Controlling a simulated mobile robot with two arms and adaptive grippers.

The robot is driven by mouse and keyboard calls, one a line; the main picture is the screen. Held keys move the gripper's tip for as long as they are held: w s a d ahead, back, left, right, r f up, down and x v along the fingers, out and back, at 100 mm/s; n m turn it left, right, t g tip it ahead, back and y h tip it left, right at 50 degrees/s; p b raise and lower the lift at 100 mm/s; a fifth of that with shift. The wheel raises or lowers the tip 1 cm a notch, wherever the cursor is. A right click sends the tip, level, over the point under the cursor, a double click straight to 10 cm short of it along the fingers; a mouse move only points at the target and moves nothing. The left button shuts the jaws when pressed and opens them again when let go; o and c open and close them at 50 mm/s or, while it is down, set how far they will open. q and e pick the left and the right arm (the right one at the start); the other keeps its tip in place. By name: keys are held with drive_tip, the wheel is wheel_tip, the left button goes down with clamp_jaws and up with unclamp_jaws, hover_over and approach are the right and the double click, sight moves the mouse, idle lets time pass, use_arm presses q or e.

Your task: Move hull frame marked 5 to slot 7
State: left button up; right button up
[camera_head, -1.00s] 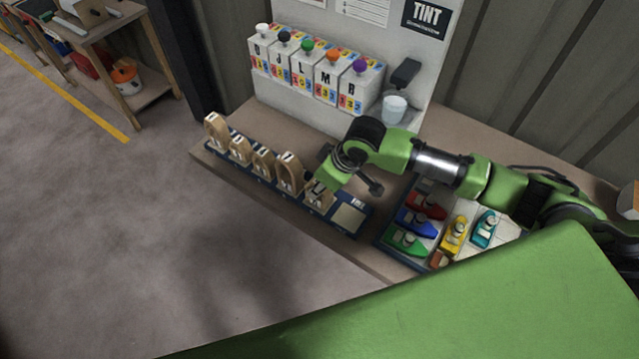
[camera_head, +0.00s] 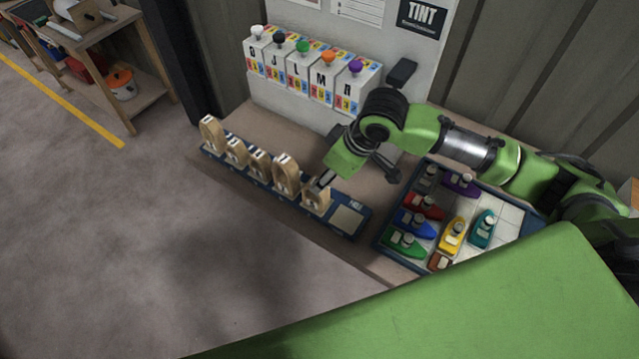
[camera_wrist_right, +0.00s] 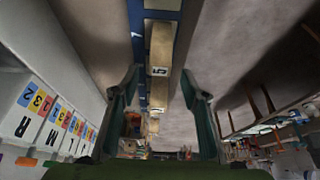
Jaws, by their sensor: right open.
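Several wooden hull frames stand in a row on a blue slotted rack (camera_head: 262,183). The rightmost frame (camera_head: 317,201) is nearest my right gripper (camera_head: 321,183). In the right wrist view a wooden frame (camera_wrist_right: 160,45) has a tag that looks like a 5, and more frames (camera_wrist_right: 160,95) stand in line behind it. My right gripper (camera_wrist_right: 160,88) is open, its fingers to either side of this line of frames. I cannot tell whether the fingers touch the wood. The slot numbers are too small to read. My left gripper is not in view.
A blue-edged tray (camera_head: 388,245) of coloured toy boats stands right of the rack. White lettered dispensers (camera_head: 312,72) with coloured knobs line the back, also close at left in the wrist view (camera_wrist_right: 40,110). The bench edge lies just in front of the rack.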

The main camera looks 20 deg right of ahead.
drive_tip(key=shift+v, duration=2.1)
